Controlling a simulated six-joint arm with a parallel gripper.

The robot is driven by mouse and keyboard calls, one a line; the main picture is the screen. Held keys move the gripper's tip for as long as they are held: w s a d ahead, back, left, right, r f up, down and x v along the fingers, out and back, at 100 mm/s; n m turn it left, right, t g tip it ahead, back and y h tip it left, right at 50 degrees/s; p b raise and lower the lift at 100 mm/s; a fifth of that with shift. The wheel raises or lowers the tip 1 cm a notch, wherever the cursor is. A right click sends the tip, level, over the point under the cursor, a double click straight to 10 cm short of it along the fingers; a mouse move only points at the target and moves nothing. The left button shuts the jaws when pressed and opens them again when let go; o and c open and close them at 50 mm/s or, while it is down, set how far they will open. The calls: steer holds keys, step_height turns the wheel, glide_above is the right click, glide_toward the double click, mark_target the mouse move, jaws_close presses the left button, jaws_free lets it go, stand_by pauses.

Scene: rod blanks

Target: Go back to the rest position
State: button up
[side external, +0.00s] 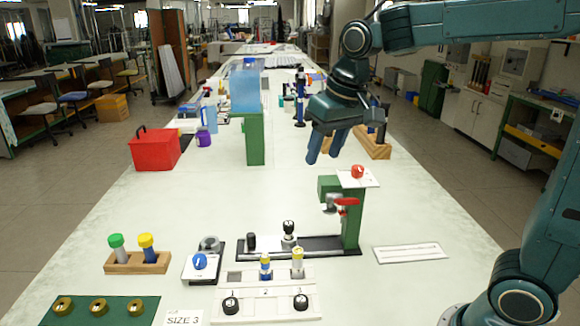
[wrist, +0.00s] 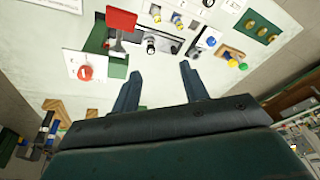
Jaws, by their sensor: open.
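My gripper (side external: 324,158) is open and empty, high above the white table (side external: 300,197), behind the green press-like stand (side external: 352,222). In the wrist view its two fingers (wrist: 160,70) are spread apart with nothing between them. The stand has a red handle and a red knob (side external: 357,171) on a white plate. A wooden block (side external: 137,263) holds a green-capped piece (side external: 116,246) and a yellow-capped piece (side external: 147,246), both upright.
A green tray (side external: 80,318) with brass rings, a SIZE 3 card (side external: 184,318) and a device with a blue knob (side external: 200,262) lie front left. A slotted white plate (side external: 411,252) lies right. A red box (side external: 154,150) and blue container on a green stand (side external: 255,138) stand farther back.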

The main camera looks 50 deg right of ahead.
steer(key=s+f+n+t, duration=0.1)
steer(key=s, duration=0.8)
steer(key=s+f+n+t, duration=0.1)
steer(key=s+f, duration=0.1)
steer(key=s, duration=0.7)
steer(key=shift+s+d+f, duration=0.2)
steer(key=shift+d+f, duration=0.05)
steer(key=shift+d, duration=0.05)
steer(key=shift+w, duration=0.15)
steer(key=shift+c, duration=0.2)
